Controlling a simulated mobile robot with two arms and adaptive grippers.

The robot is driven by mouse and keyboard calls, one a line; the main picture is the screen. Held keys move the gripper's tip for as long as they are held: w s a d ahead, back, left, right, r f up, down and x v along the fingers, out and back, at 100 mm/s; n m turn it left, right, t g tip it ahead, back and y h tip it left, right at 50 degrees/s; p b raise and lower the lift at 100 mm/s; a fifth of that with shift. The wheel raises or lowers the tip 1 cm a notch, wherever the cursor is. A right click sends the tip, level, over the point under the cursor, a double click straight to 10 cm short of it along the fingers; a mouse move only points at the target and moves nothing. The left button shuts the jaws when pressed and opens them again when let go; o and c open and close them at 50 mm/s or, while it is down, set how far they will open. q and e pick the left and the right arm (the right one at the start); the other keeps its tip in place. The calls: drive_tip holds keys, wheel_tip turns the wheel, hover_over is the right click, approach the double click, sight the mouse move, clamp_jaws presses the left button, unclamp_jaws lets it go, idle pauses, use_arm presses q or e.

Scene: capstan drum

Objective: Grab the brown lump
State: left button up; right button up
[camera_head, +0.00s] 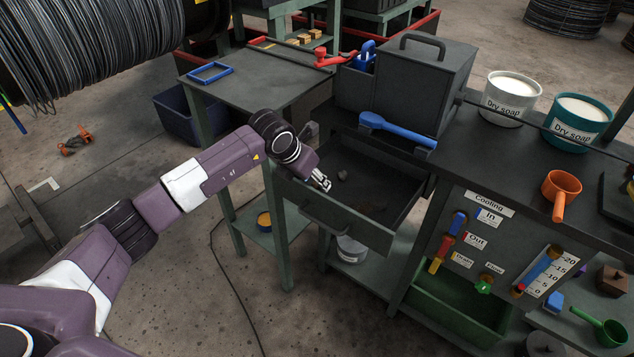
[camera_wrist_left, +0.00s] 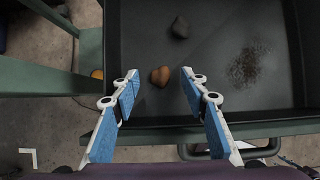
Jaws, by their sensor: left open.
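The brown lump (camera_wrist_left: 160,76) lies on the floor of the open dark drawer (camera_head: 350,220), near one of its walls, in the left wrist view. My left gripper (camera_head: 322,181) is over the drawer's near left part, with its blue-padded fingers (camera_wrist_left: 158,84) open. In the left wrist view the lump shows between the fingertips, with a gap on each side. How far the fingertips are above it I cannot tell. In the head view I cannot make out the brown lump. My right gripper is not in view.
A dark grey lump (camera_wrist_left: 180,27) lies in the drawer near the brown one. A patch of brown grains (camera_wrist_left: 248,66) is on the drawer floor. A green side table (camera_head: 260,80) stands left of the drawer.

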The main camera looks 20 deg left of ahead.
use_arm(q)
drive_tip(key=shift+w+d+f, duration=0.1)
drive_tip(key=shift+w+f, duration=0.2)
drive_tip(key=shift+f, duration=0.35)
drive_tip(key=c, duration=0.8)
drive_tip(key=shift+r, duration=0.15)
drive_tip(key=shift+c, duration=0.2)
